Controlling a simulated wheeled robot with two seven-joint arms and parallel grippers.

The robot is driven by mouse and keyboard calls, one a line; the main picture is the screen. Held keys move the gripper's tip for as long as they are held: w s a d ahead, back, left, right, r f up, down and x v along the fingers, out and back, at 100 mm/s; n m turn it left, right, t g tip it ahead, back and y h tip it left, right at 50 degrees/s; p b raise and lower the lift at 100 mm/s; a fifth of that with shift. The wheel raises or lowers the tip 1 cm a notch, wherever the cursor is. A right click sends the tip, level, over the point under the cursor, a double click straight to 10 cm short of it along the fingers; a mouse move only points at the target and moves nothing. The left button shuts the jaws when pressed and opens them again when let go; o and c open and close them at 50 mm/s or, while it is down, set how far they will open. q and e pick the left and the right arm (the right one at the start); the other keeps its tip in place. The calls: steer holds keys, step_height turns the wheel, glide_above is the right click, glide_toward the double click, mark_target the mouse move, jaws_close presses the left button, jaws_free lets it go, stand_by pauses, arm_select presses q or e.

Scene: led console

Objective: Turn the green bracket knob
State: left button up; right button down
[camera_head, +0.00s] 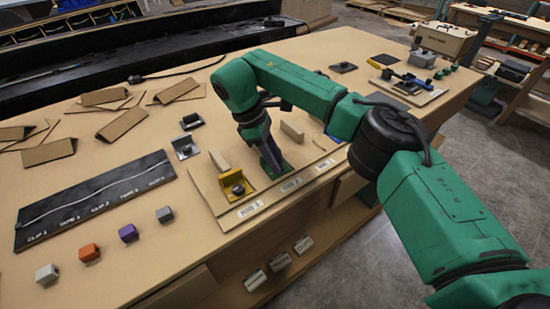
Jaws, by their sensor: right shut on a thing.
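A board (228,213) on the table carries a row of brackets with white labels along its front edge. The green bracket (284,169) is in the middle of the row, mostly hidden behind my right gripper. Its knob is hidden by the fingers. My right gripper (273,160) points down at the green bracket and is shut on what appears to be its knob. A yellow bracket (233,182) with a dark knob stands to its left. A blue part (333,137) shows partly behind my right arm. My left gripper is out of view.
Pale blocks (219,160) stand behind the brackets. A black strip board (95,200) lies at the left, with several small coloured blocks (128,233) in front. Folded cardboard pieces (122,123) lie at the back left. A metal case (443,38) stands at the far right.

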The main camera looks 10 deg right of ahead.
steer(key=shift+w+r, duration=0.1)
steer(key=shift+r, duration=0.1)
steer(key=c, duration=0.9)
jaws_free()
steer(key=shift+f, duration=0.1)
steer(key=p+v, duration=0.6)
steer(key=v, duration=0.8)
steer(key=shift+a+r, duration=0.2)
steer(key=shift+r, duration=0.1)
steer(key=shift+f, duration=0.1)
